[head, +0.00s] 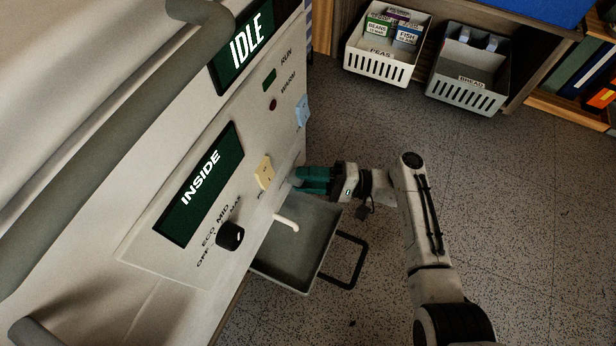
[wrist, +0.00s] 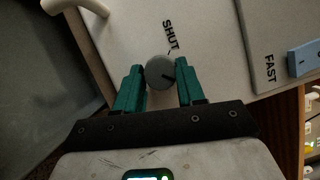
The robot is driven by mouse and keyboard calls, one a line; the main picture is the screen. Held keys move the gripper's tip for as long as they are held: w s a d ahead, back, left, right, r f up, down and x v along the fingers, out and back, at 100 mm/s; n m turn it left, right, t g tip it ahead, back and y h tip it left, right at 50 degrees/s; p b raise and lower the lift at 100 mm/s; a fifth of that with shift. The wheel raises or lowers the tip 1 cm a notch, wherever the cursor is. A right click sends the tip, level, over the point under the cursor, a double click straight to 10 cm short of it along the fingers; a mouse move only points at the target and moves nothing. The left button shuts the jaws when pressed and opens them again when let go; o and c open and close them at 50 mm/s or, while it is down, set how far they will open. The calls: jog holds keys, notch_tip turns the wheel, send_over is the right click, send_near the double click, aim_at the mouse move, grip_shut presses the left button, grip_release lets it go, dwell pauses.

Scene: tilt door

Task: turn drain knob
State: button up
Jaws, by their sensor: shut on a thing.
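The drain knob (wrist: 160,72) is a small round grey knob with a dark line on its face, on the pale panel below the word SHUT in the wrist view. The teal fingers of my gripper (wrist: 161,88) stand on either side of it and are shut on it. In the head view my gripper (head: 300,180) reaches the machine's front from the right, and the fingers mostly hide the knob.
Below the gripper, a white spout (head: 286,222) sticks out over a grey tray (head: 306,245) with a dark handle. A black dial (head: 230,235) and a cream switch (head: 265,172) are on the panel.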

jog(key=shift+m, duration=0.3)
jog(key=o, duration=1)
jog(key=shift+o, duration=0.2)
jog(key=shift+d, duration=0.1)
jog(key=d+f, duration=0.1)
jog(key=d, duration=0.9)
jog(key=shift+w+d+f, duration=0.2)
jog(key=shift+d+f, duration=0.05)
jog(key=shift+d, duration=0.05)
